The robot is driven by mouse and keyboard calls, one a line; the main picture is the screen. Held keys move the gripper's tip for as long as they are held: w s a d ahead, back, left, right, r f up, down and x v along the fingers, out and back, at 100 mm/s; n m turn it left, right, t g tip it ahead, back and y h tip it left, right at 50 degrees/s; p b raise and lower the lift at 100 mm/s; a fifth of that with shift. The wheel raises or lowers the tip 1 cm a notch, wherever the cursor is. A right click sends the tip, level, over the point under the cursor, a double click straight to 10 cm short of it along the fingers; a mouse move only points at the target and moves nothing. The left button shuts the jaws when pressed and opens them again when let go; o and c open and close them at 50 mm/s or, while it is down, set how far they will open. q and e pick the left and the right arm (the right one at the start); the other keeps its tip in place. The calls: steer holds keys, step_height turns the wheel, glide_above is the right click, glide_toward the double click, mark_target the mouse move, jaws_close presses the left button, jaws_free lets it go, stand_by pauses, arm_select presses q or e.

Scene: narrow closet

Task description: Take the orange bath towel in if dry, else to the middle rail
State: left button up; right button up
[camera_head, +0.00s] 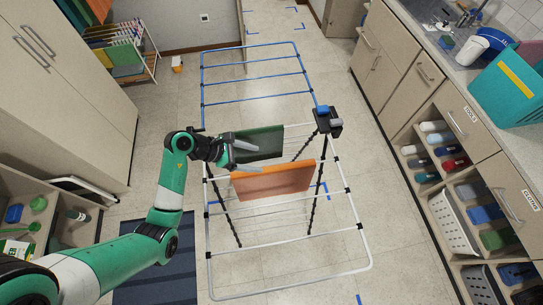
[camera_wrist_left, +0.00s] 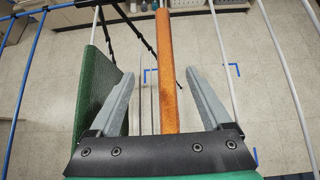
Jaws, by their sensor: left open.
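The orange bath towel (camera_head: 273,181) hangs over a rail of the drying rack (camera_head: 362,228), near its middle. My left gripper (camera_head: 252,158) is open and empty at the towel's left end. In the left wrist view, the fingers of the gripper (camera_wrist_left: 160,75) stand on either side of the orange towel (camera_wrist_left: 167,60), apart from it. A dark green towel (camera_head: 260,142) hangs on the rail behind it; it is close beside the left finger in the wrist view (camera_wrist_left: 95,95). Whether the orange towel is wet or dry cannot be told. My right gripper is not visible.
A dark box with a blue top (camera_head: 327,120) sits at the rack's right side. The rack's far section has blue rails (camera_head: 255,78); the near rails are white and bare. Shelves and a counter (camera_head: 440,60) line the right, cabinets (camera_head: 65,65) the left.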

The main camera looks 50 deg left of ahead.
mark_target(269, 169)
arm_select(q)
steer(key=shift+s+a+f+g, duration=0.2)
steer(key=shift+s+f+g, duration=0.2)
steer(key=shift+s+f, duration=0.45)
steer(key=b+x, duration=0.1)
steer(key=x, duration=0.5)
steer(key=shift+w+f, duration=0.1)
steer(key=shift+w, duration=0.1)
steer(key=b+x, duration=0.1)
steer(key=x, duration=0.4)
steer(key=shift+d+f, duration=0.1)
steer(key=shift+f, duration=0.05)
jaws_close()
